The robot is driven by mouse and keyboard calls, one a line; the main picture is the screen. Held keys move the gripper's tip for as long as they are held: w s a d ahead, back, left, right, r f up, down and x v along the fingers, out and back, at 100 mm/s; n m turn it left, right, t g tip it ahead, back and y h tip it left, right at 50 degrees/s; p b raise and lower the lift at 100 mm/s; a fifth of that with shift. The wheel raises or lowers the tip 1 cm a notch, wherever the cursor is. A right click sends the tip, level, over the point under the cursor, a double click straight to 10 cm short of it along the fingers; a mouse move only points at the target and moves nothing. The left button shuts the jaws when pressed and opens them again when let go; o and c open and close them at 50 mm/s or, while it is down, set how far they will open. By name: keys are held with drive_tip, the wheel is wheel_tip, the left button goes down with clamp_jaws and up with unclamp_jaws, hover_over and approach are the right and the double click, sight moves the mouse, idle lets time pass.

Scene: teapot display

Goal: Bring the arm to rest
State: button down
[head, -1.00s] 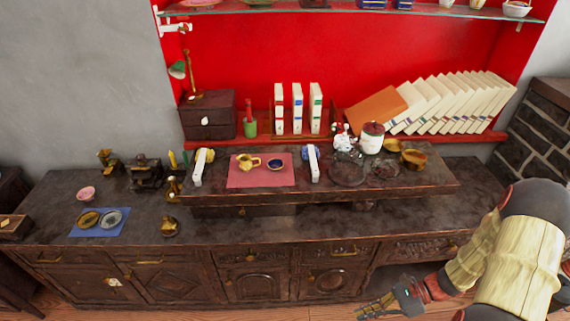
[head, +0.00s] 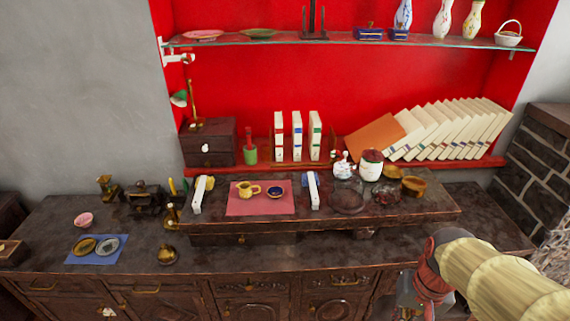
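My arm reaches in from the lower right of the head view, over the right part of the dark wooden sideboard (head: 320,258). My gripper (head: 408,298) is at the bottom edge, in front of the sideboard's cabinet front. Only its grey body beside the red wrist shows. Its fingertips are cut off or too small to make out, so I cannot tell whether it is open or shut. Nothing is seen held in it. A yellow teapot (head: 247,190) and a blue bowl (head: 276,193) stand on a red mat (head: 245,207) on the raised shelf, well away from my gripper.
A blue mat (head: 82,258) carries two round dishes, with a pink bowl (head: 83,220) behind it. A white jar (head: 371,165) and brown bowl (head: 413,186) stand at the raised shelf's right. White books (head: 440,128) lean behind. A dark brick structure (head: 545,150) stands far right.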

drive_tip(key=s+a+r+n+t, duration=0.2)
drive_tip(key=a+r+t, duration=0.3)
drive_tip(key=r, duration=0.7)
drive_tip(key=shift+a+r+n, duration=0.15)
drive_tip(key=shift+a+n, duration=0.55)
drive_tip(key=shift+a, duration=0.05)
